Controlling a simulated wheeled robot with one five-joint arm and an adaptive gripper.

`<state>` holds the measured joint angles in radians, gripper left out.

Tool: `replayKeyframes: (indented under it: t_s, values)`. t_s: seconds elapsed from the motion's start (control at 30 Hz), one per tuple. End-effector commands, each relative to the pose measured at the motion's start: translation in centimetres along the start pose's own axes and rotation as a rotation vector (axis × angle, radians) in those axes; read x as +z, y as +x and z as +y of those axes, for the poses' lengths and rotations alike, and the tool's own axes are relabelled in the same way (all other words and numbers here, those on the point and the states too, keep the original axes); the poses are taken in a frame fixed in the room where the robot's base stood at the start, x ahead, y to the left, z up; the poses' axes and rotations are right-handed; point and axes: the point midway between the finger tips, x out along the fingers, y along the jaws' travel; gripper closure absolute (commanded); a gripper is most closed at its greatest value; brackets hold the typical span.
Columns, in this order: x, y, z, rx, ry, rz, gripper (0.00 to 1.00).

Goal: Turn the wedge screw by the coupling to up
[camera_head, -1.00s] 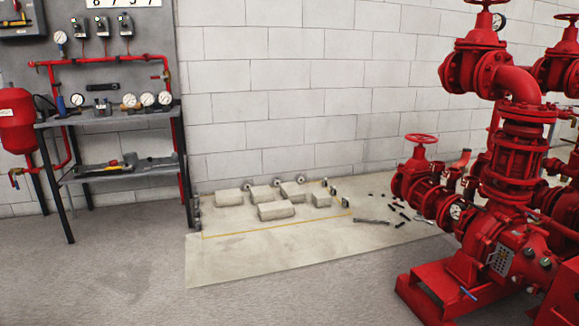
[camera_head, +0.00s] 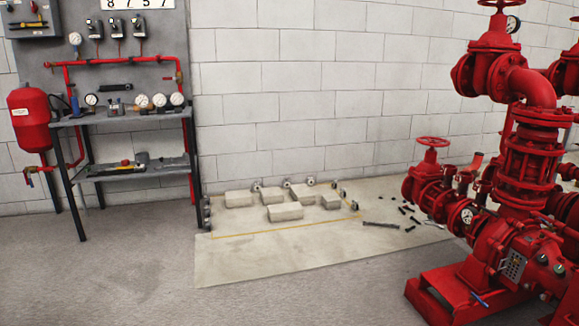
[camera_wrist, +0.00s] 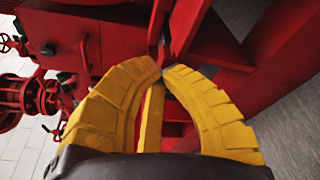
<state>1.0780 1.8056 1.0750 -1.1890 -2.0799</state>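My gripper (camera_wrist: 163,70) has yellow ribbed fingers that curve in and meet, or nearly meet, at the tips. I see nothing clearly held between them. The tips are in front of red steel framing (camera_wrist: 205,50), and I cannot tell if they touch it. I cannot pick out the wedge screw in either view; it is too small or hidden. In the head view the red pumpset (camera_head: 520,190) stands at the right, with a perforated plate (camera_head: 515,266) low on it. A small blue-handled part (camera_head: 479,299) shows near its base. My gripper is not in the head view.
A pale floor mat (camera_head: 235,268) with several grey blocks (camera_head: 285,211) and loose dark parts (camera_head: 405,212) lies by the wall. A workbench (camera_head: 125,119) with gauges and a red tank (camera_head: 30,120) stand at the left. The grey floor in front is clear.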

Motion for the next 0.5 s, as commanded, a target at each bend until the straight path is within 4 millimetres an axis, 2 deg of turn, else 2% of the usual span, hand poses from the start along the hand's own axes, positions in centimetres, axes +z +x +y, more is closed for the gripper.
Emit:
replayKeyframes:
  t_s: [0.5]
  values:
    - [-0.1,-0.3,-1.4,-0.018,-0.001,0.0,1.0]
